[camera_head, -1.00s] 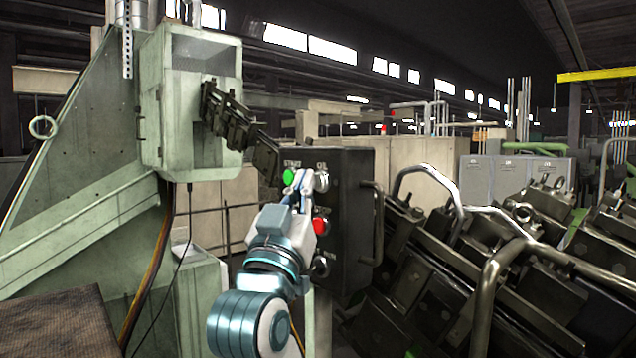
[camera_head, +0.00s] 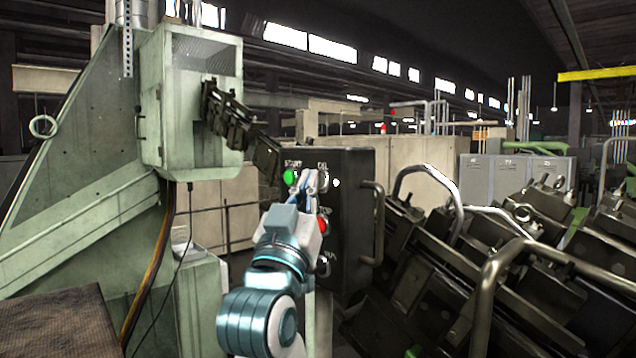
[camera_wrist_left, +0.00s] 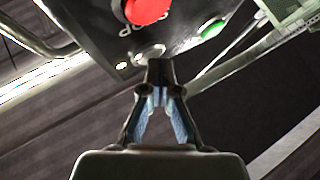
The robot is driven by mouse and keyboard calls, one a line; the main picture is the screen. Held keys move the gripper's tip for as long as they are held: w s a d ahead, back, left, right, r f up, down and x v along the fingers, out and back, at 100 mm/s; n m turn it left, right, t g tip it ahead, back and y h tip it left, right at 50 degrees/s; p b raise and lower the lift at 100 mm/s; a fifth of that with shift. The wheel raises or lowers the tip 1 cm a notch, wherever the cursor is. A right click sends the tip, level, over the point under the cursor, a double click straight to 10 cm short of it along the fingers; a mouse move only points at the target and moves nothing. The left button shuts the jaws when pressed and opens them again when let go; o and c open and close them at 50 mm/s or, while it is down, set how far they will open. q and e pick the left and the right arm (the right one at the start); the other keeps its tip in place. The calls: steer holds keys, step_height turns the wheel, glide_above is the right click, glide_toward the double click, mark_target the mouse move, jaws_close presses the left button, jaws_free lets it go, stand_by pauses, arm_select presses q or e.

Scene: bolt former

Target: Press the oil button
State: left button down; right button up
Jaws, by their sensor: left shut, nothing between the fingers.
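The dark control box (camera_head: 347,225) stands in the middle of the head view. The silver oil button (camera_head: 323,181) is at its upper right, under the OIL label. In the left wrist view, the silver button (camera_wrist_left: 151,51) lies just beyond my fingertips. My left gripper (camera_head: 312,182) is shut and empty, with its tips at the oil button. The tips also show in the left wrist view (camera_wrist_left: 159,66). They overlap the button's edge there, and I cannot tell whether they touch it. My right gripper is in neither view.
The green START button (camera_head: 289,177) is left of the oil button and the red stop button (camera_head: 322,224) is below it. A handle (camera_head: 378,222) runs along the box's right side. Dark machine parts (camera_head: 440,270) fill the right; a green machine (camera_head: 90,200) stands left.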

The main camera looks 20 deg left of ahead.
arm_select(q)
steer(key=shift+s+a+b, duration=0.3)
steer(key=shift+s, duration=0.4)
steer(key=shift+s+a+b, duration=0.25)
steer(key=shift+s+a, duration=0.1)
steer(key=shift+s, duration=0.45)
steer(key=shift+s+a+b, duration=0.2)
steer(key=shift+s+a, duration=0.1)
steer(key=shift+s, duration=0.45)
steer(key=shift+s+a+b, duration=0.25)
steer(key=shift+s+a, duration=0.1)
steer(key=shift+s, duration=0.45)
